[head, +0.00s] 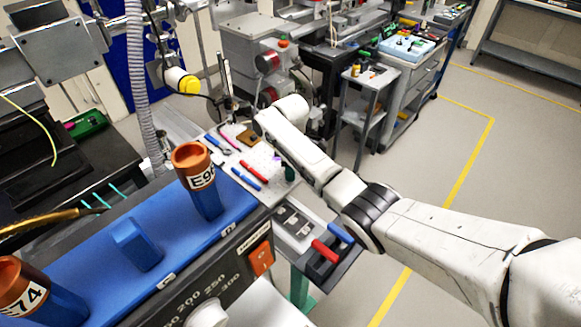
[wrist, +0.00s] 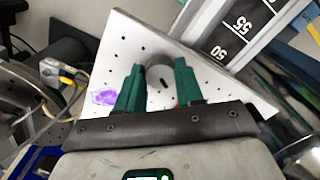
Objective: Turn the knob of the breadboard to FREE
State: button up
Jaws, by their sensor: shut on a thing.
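The breadboard (head: 262,158) is a pale plate with rows of small holes, in the middle of the head view. In the wrist view the breadboard (wrist: 124,42) lies tilted beneath my gripper (wrist: 157,70). The knob (wrist: 160,72) is a round grey piece with a small dark mark on its face. My gripper's two green fingers stand on either side of the knob and are shut on it. A purple mark (wrist: 104,97) shows on the plate left of the fingers. No FREE lettering is readable, so the knob's setting cannot be told.
Red and blue hand tools (head: 250,170) lie on the breadboard. A blue block with an orange-topped post (head: 195,165) stands close at left. A black scale with white numbers (wrist: 240,27) borders the plate. A grey cart (head: 370,80) stands behind; floor at right is clear.

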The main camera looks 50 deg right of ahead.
jog(key=n, duration=0.6)
jog(key=shift+w, duration=0.1)
dwell(0.6)
jog(key=o, duration=1)
jog(key=shift+o, duration=0.2)
jog(key=shift+r, duration=0.1)
notch_tip(320, 180, up, 11)
jog(key=shift+f, duration=0.2)
